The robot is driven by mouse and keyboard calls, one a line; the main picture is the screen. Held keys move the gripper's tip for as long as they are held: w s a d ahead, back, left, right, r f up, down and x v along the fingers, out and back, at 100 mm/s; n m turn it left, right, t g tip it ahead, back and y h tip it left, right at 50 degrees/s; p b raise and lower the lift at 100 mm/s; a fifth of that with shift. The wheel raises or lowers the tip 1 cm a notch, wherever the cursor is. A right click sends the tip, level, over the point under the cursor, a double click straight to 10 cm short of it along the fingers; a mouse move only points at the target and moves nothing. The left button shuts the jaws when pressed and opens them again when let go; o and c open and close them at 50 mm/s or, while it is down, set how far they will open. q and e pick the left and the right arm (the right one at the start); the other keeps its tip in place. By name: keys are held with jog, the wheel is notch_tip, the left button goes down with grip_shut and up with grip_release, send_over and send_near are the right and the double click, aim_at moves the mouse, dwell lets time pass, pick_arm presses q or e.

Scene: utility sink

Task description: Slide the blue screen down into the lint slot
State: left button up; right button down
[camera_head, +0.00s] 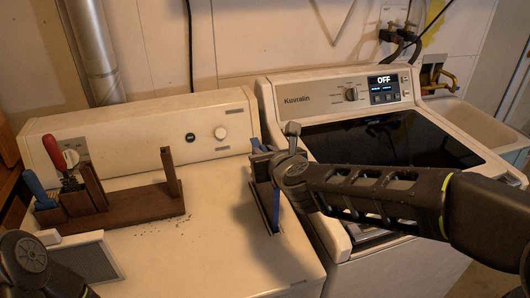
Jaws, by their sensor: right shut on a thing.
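The blue screen (276,207) shows as a narrow blue strip at the right edge of the dryer's top. My right gripper (264,158) is shut on its upper end, which the fingers partly hide. The screen stands roughly upright. The lint slot (263,203) is a long dark opening just below and left of the screen. The screen's lower edge is at or in the slot; I cannot tell how deep. Only a dark part of my left arm shows in the lower left corner; its gripper is out of view.
The white dryer (215,250) carries a brown wooden rack (125,208) with red- and blue-handled tools, a grey-framed panel (88,260), and dark crumbs. A washer (390,135) stands to the right, with a sink (470,125) beyond.

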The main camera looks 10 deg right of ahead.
jog(key=shift+s+p, duration=0.1)
jog(key=shift+p, duration=0.25)
jog(key=shift+b, duration=0.3)
dwell(1.5)
jog(key=shift+f+b, duration=0.3)
jog(key=shift+s+f+b, duration=0.2)
jog(key=shift+f+b, duration=0.55)
jog(key=shift+b, duration=0.1)
jog(key=shift+s+f+b, duration=0.2)
jog(key=shift+f+b, duration=0.5)
jog(key=shift+b, duration=0.15)
jog(key=shift+s+f+b, duration=0.2)
jog(key=shift+f+b, duration=0.55)
jog(key=shift+b, duration=0.1)
jog(key=c, duration=1.2)
grip_release()
jog(key=shift+d+r, duration=0.1)
jog(key=shift+r, duration=0.05)
jog(key=shift+d, duration=0.1)
